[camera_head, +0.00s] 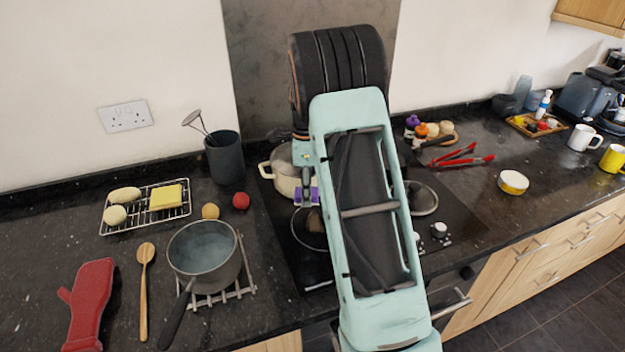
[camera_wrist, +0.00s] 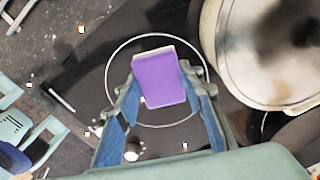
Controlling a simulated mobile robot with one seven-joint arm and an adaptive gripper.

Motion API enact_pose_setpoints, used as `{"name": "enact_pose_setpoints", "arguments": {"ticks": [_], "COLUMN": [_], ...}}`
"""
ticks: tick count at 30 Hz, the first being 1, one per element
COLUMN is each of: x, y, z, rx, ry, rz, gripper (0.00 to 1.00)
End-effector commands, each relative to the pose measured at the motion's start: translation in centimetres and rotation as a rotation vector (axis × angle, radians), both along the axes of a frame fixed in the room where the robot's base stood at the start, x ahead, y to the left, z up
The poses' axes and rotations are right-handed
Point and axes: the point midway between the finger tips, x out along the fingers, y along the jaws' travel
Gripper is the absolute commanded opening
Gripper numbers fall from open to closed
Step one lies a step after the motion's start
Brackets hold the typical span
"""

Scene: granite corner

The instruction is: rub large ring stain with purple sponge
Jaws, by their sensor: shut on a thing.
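The purple sponge (camera_wrist: 160,80) is between the two blue fingers of my gripper (camera_wrist: 165,92) in the wrist view, and the gripper is shut on it. In the head view the purple sponge (camera_head: 299,196) shows in small parts at my gripper (camera_head: 307,196), over the dark hob. A large thin pale ring (camera_wrist: 114,53) on the hob surrounds the sponge in the wrist view. The ring (camera_head: 294,230) also shows in the head view, partly covered by my arm. I cannot tell whether it is a stain or a hob marking, nor whether the sponge touches the surface.
A cream pot (camera_head: 286,184) stands behind the gripper; it fills the upper right of the wrist view (camera_wrist: 235,75). A grey saucepan (camera_head: 203,250) sits on a trivet to the left. Hob knobs (camera_head: 439,230) are at the right front.

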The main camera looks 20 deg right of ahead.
Motion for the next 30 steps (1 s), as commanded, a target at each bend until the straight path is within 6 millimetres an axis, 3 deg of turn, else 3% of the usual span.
{"name": "enact_pose_setpoints", "arguments": {"ticks": [6, 12, 20, 30], "x": [1.5, 2.0, 2.1, 2.1], "y": [-1.7, -2.4, -2.5, -2.5], "z": [0.6, 0.8, 0.1, -3.1], "rx": [0.000, -0.001, 0.000, 0.000], "ry": [0.001, 0.000, 0.001, 0.002], "rz": [-0.281, -0.402, -0.431, -0.428], "gripper": [0.16, 0.16, 0.16, 0.16]}}
